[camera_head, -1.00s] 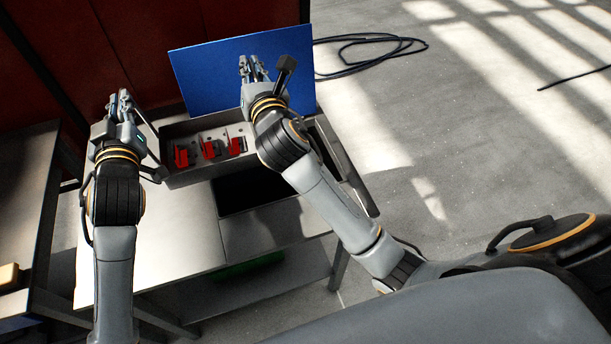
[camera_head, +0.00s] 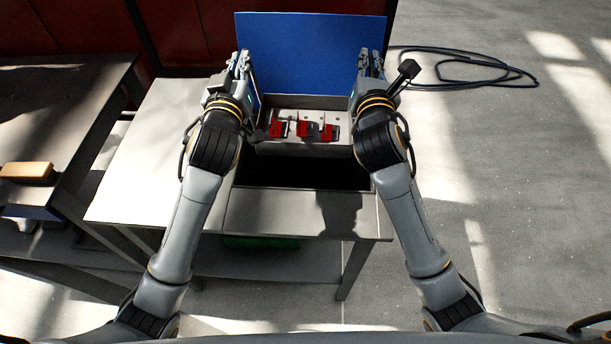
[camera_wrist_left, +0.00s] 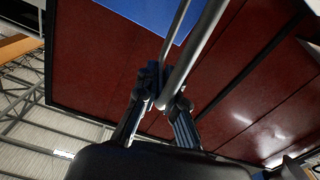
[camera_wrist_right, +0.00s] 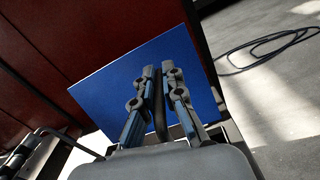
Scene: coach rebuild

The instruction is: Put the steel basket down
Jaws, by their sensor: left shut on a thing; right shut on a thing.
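The steel basket (camera_head: 320,150) is a grey open box with several red-and-metal parts inside. In the head view it hangs between my two grippers, roughly level, in front of a blue panel and at the far edge of a dark area in the table top. My left gripper (camera_head: 240,62) is shut on a grey bar of the basket's left handle (camera_wrist_left: 190,50). My right gripper (camera_head: 369,62) is shut on a dark handle bar, which shows between its fingers in the right wrist view (camera_wrist_right: 158,105). Whether the basket's underside touches anything is hidden.
The table (camera_head: 150,150) has bare top to the left and front of the dark area (camera_head: 300,173). The blue panel (camera_head: 310,55) stands behind. A second bench with a yellowish block (camera_head: 27,171) is at left. A black cable (camera_head: 465,68) lies on the floor at right.

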